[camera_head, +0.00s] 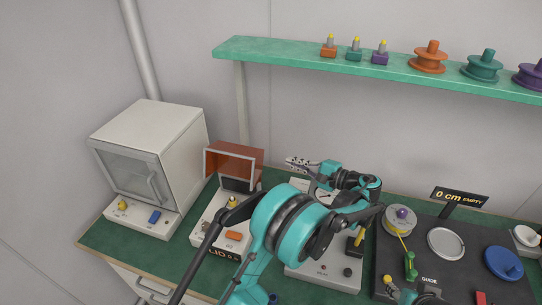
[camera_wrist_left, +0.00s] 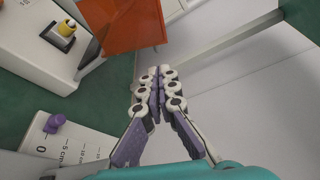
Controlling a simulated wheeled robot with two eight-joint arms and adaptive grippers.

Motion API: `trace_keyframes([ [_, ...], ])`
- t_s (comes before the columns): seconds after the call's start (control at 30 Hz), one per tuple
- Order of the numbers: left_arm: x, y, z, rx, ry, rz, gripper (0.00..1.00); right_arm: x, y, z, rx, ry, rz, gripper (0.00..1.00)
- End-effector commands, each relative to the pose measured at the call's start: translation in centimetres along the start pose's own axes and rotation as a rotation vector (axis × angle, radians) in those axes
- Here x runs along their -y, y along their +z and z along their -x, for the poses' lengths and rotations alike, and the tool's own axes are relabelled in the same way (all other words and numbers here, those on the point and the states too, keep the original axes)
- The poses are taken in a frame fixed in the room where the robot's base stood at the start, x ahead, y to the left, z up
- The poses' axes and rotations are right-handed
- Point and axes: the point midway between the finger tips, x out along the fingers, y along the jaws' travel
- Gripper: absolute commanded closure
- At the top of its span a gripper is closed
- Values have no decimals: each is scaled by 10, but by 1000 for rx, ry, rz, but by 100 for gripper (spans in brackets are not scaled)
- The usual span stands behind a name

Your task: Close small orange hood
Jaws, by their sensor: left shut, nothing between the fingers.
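The small orange hood (camera_head: 240,155) stands raised at the back of a white box (camera_head: 222,222) marked "LID", with dark space under it. My left gripper (camera_head: 296,163) is just right of the hood in the head view, fingertips pointing left. In the left wrist view, its fingers (camera_wrist_left: 158,78) are together with nothing between them. A small gap seems to separate them from the hood; contact cannot be told.
A white oven-like box (camera_head: 152,150) stands left of the LID box. My left arm covers part of the green bench. A dark board (camera_head: 455,252) with spools and discs is at the right. A green shelf (camera_head: 300,58) with plugs and spools hangs above.

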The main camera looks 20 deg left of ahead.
Motion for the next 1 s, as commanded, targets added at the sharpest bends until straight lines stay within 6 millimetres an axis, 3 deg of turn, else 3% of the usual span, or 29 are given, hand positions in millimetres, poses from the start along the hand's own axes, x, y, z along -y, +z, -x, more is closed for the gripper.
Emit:
trace_keyframes([
  [0.17,-2,-2,-10,11,-12,-2,100,0,2,-3,0,0,0,60],
  [0.6,-2,-1,-84,10,-10,-2,100,0,14,-19,0,0,0,60],
  [0.77,0,-1,-96,9,-10,-2,100,0,15,-21,0,0,0,60],
  [1.0,0,-1,-98,8,-11,-2,100,0,15,-21,0,0,0,60],
])
